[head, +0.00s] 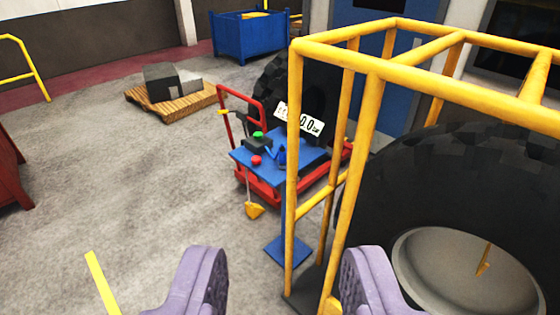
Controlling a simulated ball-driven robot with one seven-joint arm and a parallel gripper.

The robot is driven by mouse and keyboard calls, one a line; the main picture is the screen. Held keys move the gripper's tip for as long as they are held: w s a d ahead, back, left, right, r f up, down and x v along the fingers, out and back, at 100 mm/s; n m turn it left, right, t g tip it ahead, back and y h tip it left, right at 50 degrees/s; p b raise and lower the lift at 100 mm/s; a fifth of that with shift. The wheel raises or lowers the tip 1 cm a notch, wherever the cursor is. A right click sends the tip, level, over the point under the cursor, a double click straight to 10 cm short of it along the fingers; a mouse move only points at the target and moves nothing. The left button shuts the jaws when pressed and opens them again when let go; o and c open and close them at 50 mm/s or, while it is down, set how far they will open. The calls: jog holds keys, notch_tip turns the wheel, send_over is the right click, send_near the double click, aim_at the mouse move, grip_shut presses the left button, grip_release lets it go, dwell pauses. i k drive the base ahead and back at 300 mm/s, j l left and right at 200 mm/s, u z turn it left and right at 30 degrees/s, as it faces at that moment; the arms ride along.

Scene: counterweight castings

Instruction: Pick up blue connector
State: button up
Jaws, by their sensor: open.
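A small dark blue piece (281,154), which looks like the blue connector, is on the blue top of a red cart (241,157). It is small at this distance, so I cannot tell its exact shape. A green knob on a dark box (257,142) and a red knob (256,160) are beside it. My gripper (284,262) shows at the bottom as two purple, wide-apart fingers. It is open and empty, well short of the cart.
A yellow tube frame (293,180) stands close on the right, before a large black tire (400,185). A pallet (205,101) with grey blocks (162,82) and a blue bin (240,38) are behind.

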aim_at(282, 162)
jog(key=i+j+z, duration=0.45)
jog(key=i+j, duration=0.45)
jog(key=i, duration=0.6)
jog(key=i+j+z, duration=0.45)
jog(key=i+j, duration=0.85)
jog(key=j, duration=0.1)
